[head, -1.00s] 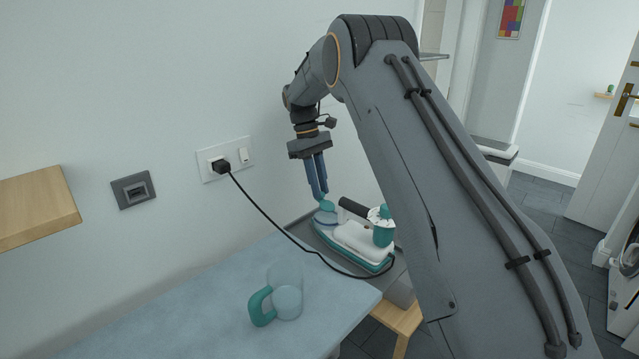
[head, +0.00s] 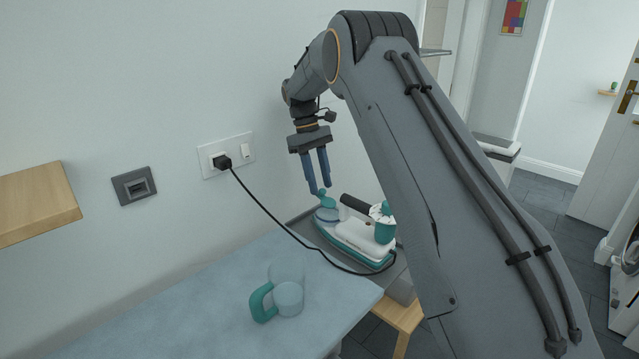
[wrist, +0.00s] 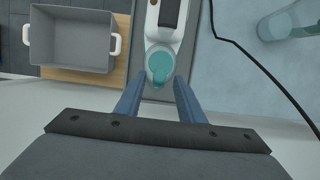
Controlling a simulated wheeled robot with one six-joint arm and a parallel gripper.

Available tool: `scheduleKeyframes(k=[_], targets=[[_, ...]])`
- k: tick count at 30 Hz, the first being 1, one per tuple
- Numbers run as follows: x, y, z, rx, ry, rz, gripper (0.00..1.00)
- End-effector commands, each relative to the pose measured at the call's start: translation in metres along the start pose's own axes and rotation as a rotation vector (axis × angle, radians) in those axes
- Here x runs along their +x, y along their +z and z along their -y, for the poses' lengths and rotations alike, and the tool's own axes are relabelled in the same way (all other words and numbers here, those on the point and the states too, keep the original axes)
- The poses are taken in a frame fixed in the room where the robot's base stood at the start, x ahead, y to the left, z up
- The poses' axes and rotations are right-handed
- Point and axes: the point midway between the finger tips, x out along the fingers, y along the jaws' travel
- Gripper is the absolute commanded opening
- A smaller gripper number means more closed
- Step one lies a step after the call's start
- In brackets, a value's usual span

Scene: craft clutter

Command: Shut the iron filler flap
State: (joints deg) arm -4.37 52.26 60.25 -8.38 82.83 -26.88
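The iron (head: 355,237) is white and teal and lies on a grey surface by the wall. It also shows in the wrist view (wrist: 163,37). Its teal filler flap (head: 326,199) stands up at the nose end. In the wrist view the flap (wrist: 160,64) shows as a rounded teal piece just ahead of my fingertips. My gripper (head: 320,190) is open and points down over the flap. In the wrist view its two blue fingers (wrist: 159,82) are apart with nothing gripped. I cannot tell whether a fingertip touches the flap.
A black cord (head: 262,213) runs from the wall socket (head: 243,153) to the iron's rear. A clear jug with a teal handle (head: 261,303) stands on the blue-grey board (head: 200,315). A grey bin with white handles (wrist: 72,40) is beside the iron. A wooden shelf (head: 38,203) juts out at left.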

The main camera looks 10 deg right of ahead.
Motion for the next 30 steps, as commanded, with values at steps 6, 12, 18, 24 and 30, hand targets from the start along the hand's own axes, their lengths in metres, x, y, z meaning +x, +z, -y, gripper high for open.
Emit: scheduleKeyframes(k=[6, 12, 18, 24, 30], targets=[[-0.033, -0.002, 0.0, 0.0, 0.002, -0.004, 0.35], [-0.061, -0.002, 0.0, -0.001, 0.001, -0.002, 0.35], [-0.072, -0.001, 0.001, -0.001, 0.0, -0.001, 0.35], [-0.073, -0.001, 0.001, -0.001, 0.0, -0.001, 0.35], [-0.077, 0.003, 0.0, -0.073, 0.002, -0.026, 0.03]])
